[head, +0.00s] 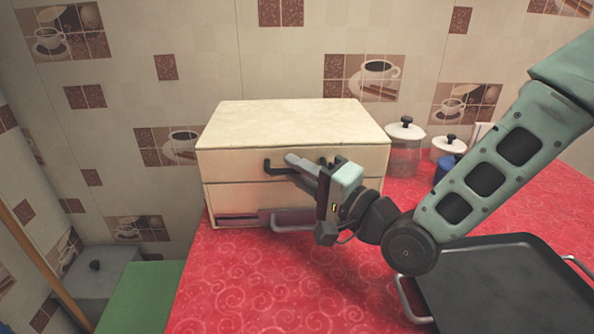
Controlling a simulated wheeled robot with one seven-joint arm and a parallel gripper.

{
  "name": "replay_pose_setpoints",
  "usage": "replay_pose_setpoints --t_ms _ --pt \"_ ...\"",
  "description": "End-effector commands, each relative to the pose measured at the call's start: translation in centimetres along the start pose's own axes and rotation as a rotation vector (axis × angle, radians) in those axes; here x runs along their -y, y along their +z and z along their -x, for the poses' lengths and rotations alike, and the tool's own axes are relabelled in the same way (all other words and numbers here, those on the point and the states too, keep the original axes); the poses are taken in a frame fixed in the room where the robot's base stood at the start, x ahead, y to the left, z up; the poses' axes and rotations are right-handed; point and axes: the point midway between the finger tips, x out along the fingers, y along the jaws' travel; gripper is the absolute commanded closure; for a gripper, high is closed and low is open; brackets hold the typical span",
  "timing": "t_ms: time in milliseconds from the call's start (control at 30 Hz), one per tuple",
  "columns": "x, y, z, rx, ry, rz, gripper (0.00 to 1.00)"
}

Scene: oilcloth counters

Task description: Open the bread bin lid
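The bread bin (290,113) is a cream box with a flat top, standing on the red counter against the tiled wall. Its front has an upper panel with a dark bar handle (279,170) and a seam below it. The upper panel looks closed, flush with the front. My gripper (298,169) is at the front of the bin, its fingers over the right part of the dark handle. The fingers and wrist hide that part, so I cannot tell whether they are closed on the bar.
A dark tray (510,290) with metal handles lies at the right front of the red counter (270,290). Lidded glass jars (405,150) stand right of the bin. A silver handle (292,229) shows at the bin's base.

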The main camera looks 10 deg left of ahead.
Motion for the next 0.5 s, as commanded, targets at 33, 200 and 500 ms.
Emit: replay_pose_setpoints --t_ms 33,200,500 --pt "0.02 -0.02 -0.32 -0.001 -0.001 0.000 0.80" --pt "-0.02 0.00 -0.62 -0.001 0.000 -0.001 0.80" --pt "-0.03 -0.01 -0.59 -0.001 0.000 -0.001 1.00"
